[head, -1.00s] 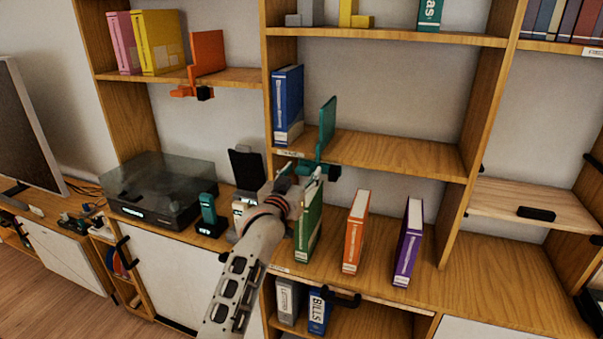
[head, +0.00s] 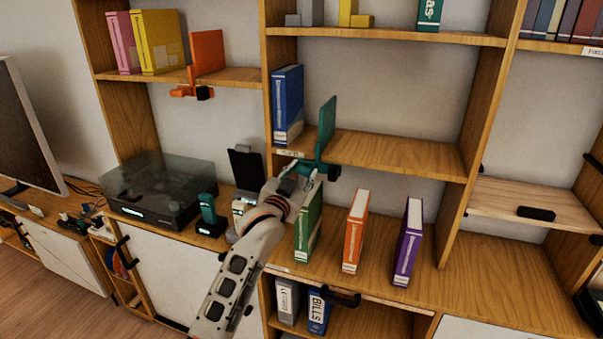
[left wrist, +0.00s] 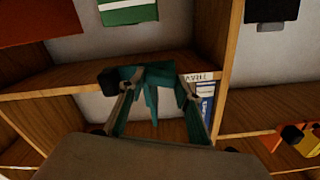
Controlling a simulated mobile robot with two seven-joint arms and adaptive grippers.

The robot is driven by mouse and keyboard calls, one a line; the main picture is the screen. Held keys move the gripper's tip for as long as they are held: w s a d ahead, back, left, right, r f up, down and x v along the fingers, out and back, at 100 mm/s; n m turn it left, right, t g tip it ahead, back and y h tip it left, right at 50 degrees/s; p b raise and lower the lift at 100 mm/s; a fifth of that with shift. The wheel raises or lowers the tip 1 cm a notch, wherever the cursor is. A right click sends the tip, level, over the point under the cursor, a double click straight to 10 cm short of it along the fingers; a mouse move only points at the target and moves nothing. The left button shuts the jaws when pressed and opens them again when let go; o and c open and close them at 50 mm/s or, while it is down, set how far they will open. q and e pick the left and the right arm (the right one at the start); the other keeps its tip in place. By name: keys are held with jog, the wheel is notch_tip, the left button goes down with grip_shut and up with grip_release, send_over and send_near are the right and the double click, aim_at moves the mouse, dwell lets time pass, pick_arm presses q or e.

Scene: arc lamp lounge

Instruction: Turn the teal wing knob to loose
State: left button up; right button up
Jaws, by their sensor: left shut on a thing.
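The teal bookend (head: 327,125) stands upright at the left part of the middle shelf, with its teal clamp (head: 308,170) at the shelf's front edge. My left gripper (head: 297,175) is at this clamp from the front and below, and hides most of the wing knob in the head view. In the left wrist view the teal wing knob (left wrist: 153,95) shows between the two fingers of the left gripper (left wrist: 158,90), which is shut on it. The knob's exact angle is hard to read. My right gripper is not in view.
A blue binder (head: 288,105) stands left of the bookend. Green (head: 308,228), orange (head: 355,232) and purple (head: 408,242) binders stand on the counter below, the green one close to my gripper. An orange bookend (head: 207,53) is clamped on the left shelf.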

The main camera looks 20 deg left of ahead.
pick_arm(q)
jog(key=m, duration=0.7)
jog(key=shift+f, duration=0.1)
jog(key=m, duration=0.7)
jog(key=shift+d+f, duration=0.15)
jog(key=shift+m, duration=0.3)
jog(key=o, duration=1.1)
jog(key=s, duration=1.2)
jog(key=shift+a, duration=0.2)
